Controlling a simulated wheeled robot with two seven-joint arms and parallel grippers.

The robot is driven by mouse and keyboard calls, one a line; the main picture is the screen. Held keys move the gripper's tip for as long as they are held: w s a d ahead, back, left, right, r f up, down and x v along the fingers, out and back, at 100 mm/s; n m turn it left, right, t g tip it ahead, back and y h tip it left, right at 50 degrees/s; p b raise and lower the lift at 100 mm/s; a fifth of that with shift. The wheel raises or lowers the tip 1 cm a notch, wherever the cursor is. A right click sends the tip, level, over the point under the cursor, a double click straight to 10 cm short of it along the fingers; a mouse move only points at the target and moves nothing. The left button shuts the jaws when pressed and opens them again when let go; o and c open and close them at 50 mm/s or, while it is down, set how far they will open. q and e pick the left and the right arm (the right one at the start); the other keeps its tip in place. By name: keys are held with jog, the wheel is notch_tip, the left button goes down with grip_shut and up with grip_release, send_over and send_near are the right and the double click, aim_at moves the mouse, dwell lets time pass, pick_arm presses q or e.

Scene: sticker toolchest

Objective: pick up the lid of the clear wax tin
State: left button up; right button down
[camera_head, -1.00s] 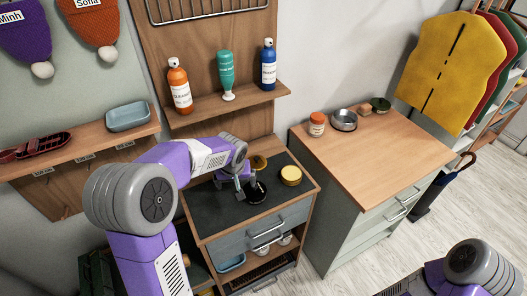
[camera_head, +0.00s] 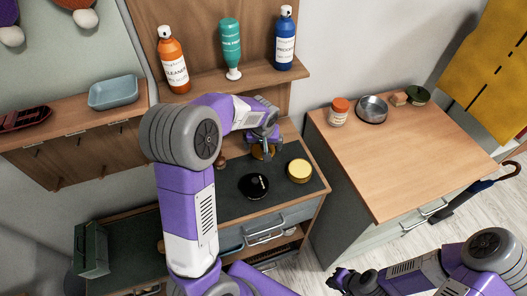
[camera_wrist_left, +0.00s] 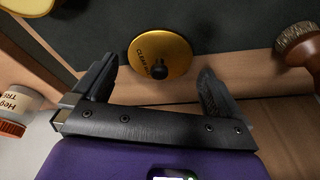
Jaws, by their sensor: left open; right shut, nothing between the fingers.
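The gold round lid of the clear wax tin (camera_wrist_left: 160,55), with dark lettering and a black knob, shows in the left wrist view. In the head view the gold tin (camera_head: 262,153) is at the back of the dark worktop, partly hidden by my left gripper. My left gripper (camera_head: 265,149) is open above it; in the left wrist view the open fingers (camera_wrist_left: 158,78) flank the lid's near side, with nothing between them. I cannot tell whether they touch it. My right gripper (camera_head: 342,280) is shut and empty at the lower right, away from the tin.
A black round tin (camera_head: 254,187) and a yellow-topped tin (camera_head: 299,171) sit nearer on the worktop (camera_head: 287,197). A brown brush (camera_wrist_left: 297,46) stands right of the lid in the left wrist view. A shelf with bottles (camera_head: 231,50) is behind. A wooden-topped cabinet (camera_head: 385,160) is at right.

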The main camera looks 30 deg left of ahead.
pick_arm(q)
jog(key=shift+x, duration=1)
jog(key=shift+r, duration=0.1)
jog(key=shift+w, duration=0.1)
jog(key=c, duration=0.8)
jog(key=shift+r, duration=0.1)
notch_tip(320, 180, up, 9)
jog(key=p, duration=0.3)
jog(key=s+d+b, duration=0.2)
jog(key=d, duration=1.3)
jog(key=shift+m, duration=0.3)
jog(key=shift+s+a+f+b, duration=0.1)
jog(key=shift+a+f+b, duration=0.05)
jog(key=shift+f+b, duration=2.6)
